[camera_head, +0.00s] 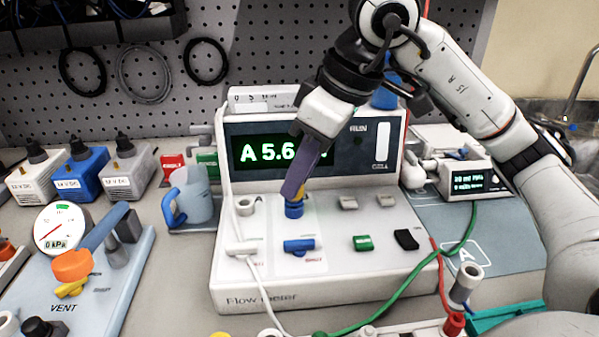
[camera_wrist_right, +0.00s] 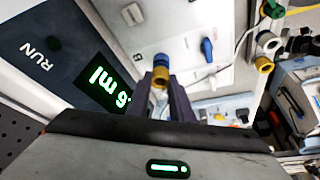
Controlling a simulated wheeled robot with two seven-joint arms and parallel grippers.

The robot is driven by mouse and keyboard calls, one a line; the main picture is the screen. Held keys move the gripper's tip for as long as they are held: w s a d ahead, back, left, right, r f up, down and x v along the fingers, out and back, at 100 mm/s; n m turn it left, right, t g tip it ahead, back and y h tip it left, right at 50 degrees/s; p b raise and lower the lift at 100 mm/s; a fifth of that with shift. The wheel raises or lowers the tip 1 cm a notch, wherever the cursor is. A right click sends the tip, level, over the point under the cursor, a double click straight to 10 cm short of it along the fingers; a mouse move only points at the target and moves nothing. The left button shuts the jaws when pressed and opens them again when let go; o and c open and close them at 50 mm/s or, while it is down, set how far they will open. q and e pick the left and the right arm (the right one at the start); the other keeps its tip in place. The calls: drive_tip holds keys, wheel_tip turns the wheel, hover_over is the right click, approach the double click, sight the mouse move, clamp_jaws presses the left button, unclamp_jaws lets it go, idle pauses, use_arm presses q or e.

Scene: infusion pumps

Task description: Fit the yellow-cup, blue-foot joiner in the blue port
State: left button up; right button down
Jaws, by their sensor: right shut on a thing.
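The flow-meter pump (camera_head: 262,275) stands in the middle of the bench in the head view. My right gripper (camera_head: 294,194) reaches down in front of its display, with its fingers over the blue port (camera_head: 294,211). The fingers are shut on the yellow-cup, blue-foot joiner (camera_wrist_right: 161,77). In the right wrist view its yellow part lies between the fingertips (camera_wrist_right: 163,85), with blue beyond it, towards the panel. The joiner is in line with the port. Where its foot ends and the port begins is hard to see, so I cannot tell how deep it sits. My left gripper is not in view.
A white port (camera_head: 245,204) is left of the blue one, and a blue lever (camera_head: 299,246) is below it. A green tube (camera_head: 400,305) and a white tube cross the front. A jug (camera_head: 192,196) and a kPa gauge unit (camera_head: 62,229) stand at left.

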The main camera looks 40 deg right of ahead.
drive_tip(key=shift+f, duration=0.15)
drive_tip(key=c, duration=1)
unclamp_jaws()
wheel_tip(320, 180, up, 7)
drive_tip(key=p, duration=0.5)
